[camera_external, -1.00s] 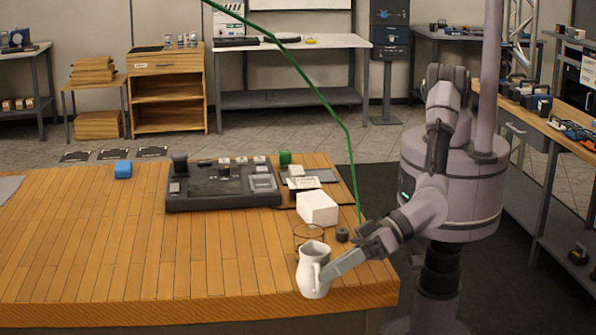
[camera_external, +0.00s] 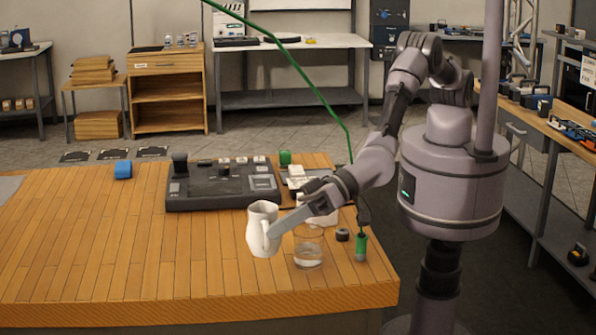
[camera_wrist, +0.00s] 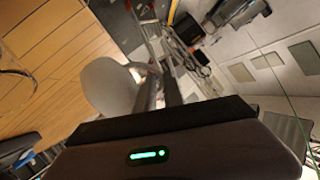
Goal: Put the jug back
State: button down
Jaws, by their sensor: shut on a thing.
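The white jug (camera_external: 259,228) is upright or nearly so in the external view, to the left of the clear glass. My gripper (camera_external: 275,229) is shut on the jug's handle from the right side. The jug appears to hang a little above the wooden table (camera_external: 110,245); its exact height is hard to tell. In the wrist view the jug (camera_wrist: 108,86) shows pale and blurred beside my fingers (camera_wrist: 158,90). A clear glass (camera_external: 308,248) stands on the table to the right, with some liquid low in it.
A dark grey console (camera_external: 222,187) lies behind the jug. A white box (camera_external: 318,212) is partly hidden behind my arm. A small dark cylinder (camera_external: 342,235) and a green-topped item (camera_external: 361,247) stand right of the glass. The table's left part is largely clear, with a blue block (camera_external: 123,169) far back.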

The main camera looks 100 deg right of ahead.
aim_at(260, 206)
jog(key=shift+n+y, duration=0.4)
jog(key=shift+y, duration=0.1)
jog(key=w+d, duration=0.1)
jog(key=w+d+r, duration=0.1)
jog(key=d, duration=0.1)
jog(key=w+d+r, duration=0.1)
jog(key=d, duration=0.1)
jog(key=shift+d+r, duration=0.15)
jog(key=shift+r, duration=0.1)
jog(key=s+d+n+g+y+p, duration=0.1)
jog(key=d+n+g+y, duration=0.1)
jog(key=d, duration=0.6)
jog(key=s+d+n+g+y, duration=0.1)
jog(key=s+d+n, duration=0.1)
jog(key=d, duration=0.7)
jog(key=shift+y, duration=0.3)
notch_tip(260, 206, down, 10)
jog(key=shift+s+d+r+b, duration=0.15)
jog(key=shift+r+b, duration=0.05)
jog(key=shift+b, duration=0.9)
jog(key=shift+f, duration=0.1)
jog(key=c, duration=1.5)
grip_release()
jog(key=shift+o, duration=0.2)
